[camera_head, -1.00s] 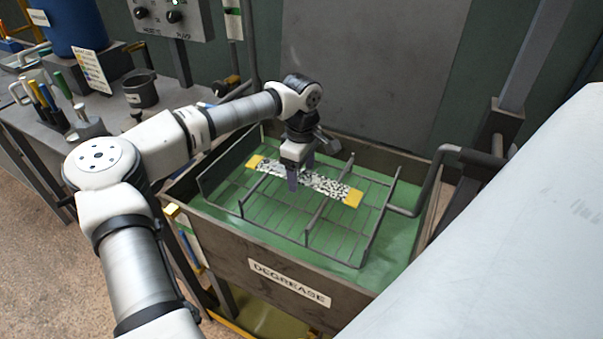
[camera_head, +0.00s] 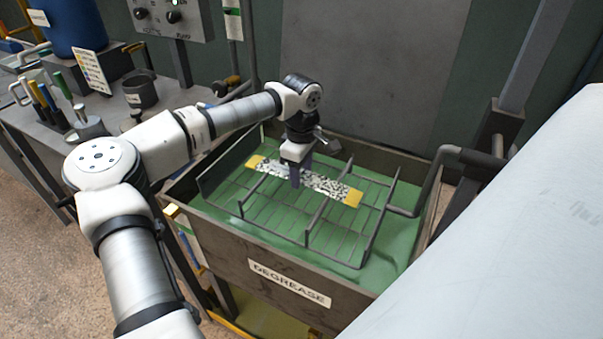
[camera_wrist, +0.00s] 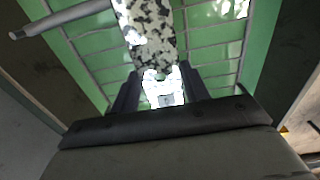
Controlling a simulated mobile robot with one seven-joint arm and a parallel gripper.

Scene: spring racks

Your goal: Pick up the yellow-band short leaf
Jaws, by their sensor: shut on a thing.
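The short leaf (camera_head: 325,185) is a flat speckled black-and-white strip with a yellow band at each end. It lies across the wire rack (camera_head: 270,213) inside the tank marked DEGREASE. My gripper (camera_head: 298,180) points down at the leaf, left of its middle, and is shut on it. In the wrist view the leaf (camera_wrist: 151,35) runs up from between my two dark fingers (camera_wrist: 163,92), and its speckles are bright with glare there. The yellow ends are out of that view. I cannot tell whether the leaf touches the rack wires.
The tank's walls (camera_head: 235,248) surround the rack, whose upright posts stand near the leaf. A bent pipe (camera_head: 425,180) comes over the right side. A bench (camera_head: 110,122) with a dark pot and tool handles stands at the left. A large pale surface (camera_head: 510,250) fills the lower right.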

